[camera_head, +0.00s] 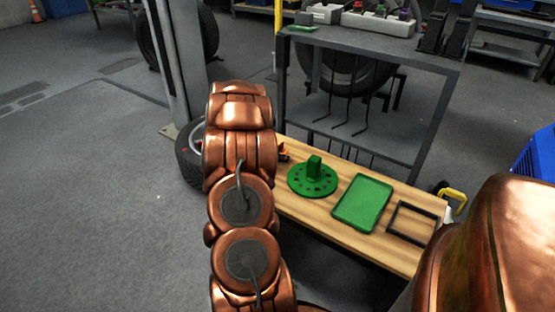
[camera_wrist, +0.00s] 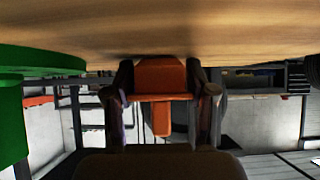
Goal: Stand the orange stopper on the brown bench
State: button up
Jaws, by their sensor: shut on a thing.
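The orange stopper (camera_wrist: 160,77) is between the two dark fingers of my gripper (camera_wrist: 166,92) in the wrist view. My gripper is shut on it. Its wide part is against or very near the brown bench (camera_wrist: 240,32), which fills the top of that inverted view; its narrow stem points away from the bench. I cannot tell whether it touches the wood. In the head view, only a small orange bit of the stopper (camera_head: 284,153) shows beside my arm, at the left end of the bench (camera_head: 325,222). My arm hides most of the gripper there.
A green round flange with holes and an upright block (camera_head: 312,180) stands just right of the stopper. A green tray (camera_head: 362,202) and a black square frame (camera_head: 412,222) lie further right. A grey metal rack (camera_head: 425,70) stands behind the bench, and a tyre (camera_head: 190,158) at its left.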

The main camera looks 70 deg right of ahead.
jog(key=shift+f, duration=0.5)
